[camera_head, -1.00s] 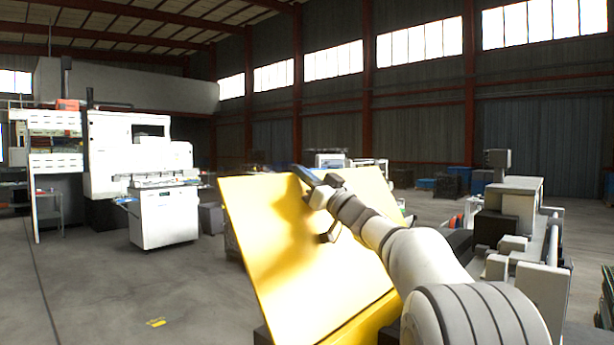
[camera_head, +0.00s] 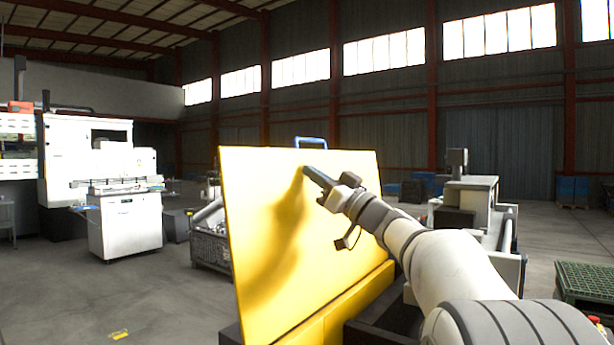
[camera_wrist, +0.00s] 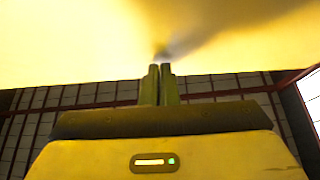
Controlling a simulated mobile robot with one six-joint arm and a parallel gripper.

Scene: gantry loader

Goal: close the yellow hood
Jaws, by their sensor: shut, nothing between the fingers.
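The yellow hood (camera_head: 270,230) stands raised and steeply tilted above its yellow base (camera_head: 345,312) in the head view. A blue handle (camera_head: 311,142) shows at its top edge. My gripper (camera_head: 307,171) is at the upper part of the hood's face, on the side toward my arm. In the wrist view the hood (camera_wrist: 70,40) fills the upper part, and my gripper's fingers (camera_wrist: 160,68) are together with nothing between them. The fingertips are at or very near the hood's surface, by a dark shadow; I cannot tell whether they touch.
A white machine (camera_head: 125,222) stands at the left on open grey floor. A wire crate (camera_head: 210,250) with parts is behind the hood. Grey machinery (camera_head: 470,200) stands to the right of my arm, and a green crate (camera_head: 585,285) is at the far right.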

